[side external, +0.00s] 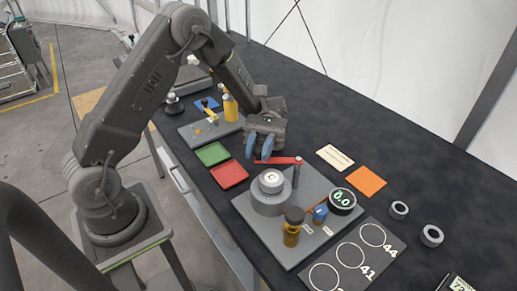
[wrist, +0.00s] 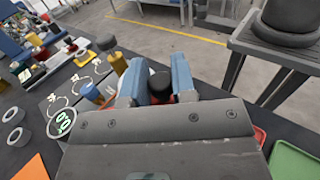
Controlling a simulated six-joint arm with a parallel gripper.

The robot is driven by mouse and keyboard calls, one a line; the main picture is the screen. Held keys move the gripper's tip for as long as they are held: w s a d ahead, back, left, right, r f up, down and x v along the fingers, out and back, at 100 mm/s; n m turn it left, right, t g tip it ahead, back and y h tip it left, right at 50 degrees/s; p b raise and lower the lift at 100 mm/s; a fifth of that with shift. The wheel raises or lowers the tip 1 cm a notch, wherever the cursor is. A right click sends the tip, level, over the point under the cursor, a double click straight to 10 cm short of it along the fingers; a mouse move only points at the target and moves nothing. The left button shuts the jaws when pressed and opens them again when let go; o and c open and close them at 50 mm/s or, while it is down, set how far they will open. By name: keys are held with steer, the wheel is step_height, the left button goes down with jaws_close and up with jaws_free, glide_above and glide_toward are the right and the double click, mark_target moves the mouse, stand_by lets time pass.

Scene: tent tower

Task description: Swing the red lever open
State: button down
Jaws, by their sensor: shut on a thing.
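The red lever (side external: 285,161) is a thin bar on a dark upright post (side external: 296,175) on a grey plate (side external: 310,250). It reaches left from the post to my gripper. My gripper (side external: 259,147) has its blue fingers at the lever's left end. In the wrist view, my gripper's fingers (wrist: 159,80) stand on either side of a dark round piece (wrist: 160,86), with a bit of red low between them. The gripper is shut on the lever's end; the exact contact is partly hidden by the fingers.
A grey round pedestal (side external: 269,198) stands beside the lever, with a brass cylinder (side external: 291,234), a blue piece (side external: 320,214) and a round display (side external: 342,199) reading 0.0 nearby. Red (side external: 229,175) and green (side external: 212,153) trays lie left.

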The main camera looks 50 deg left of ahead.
steer(key=c, duration=0.9)
jaws_free()
steer(key=shift+c, duration=0.2)
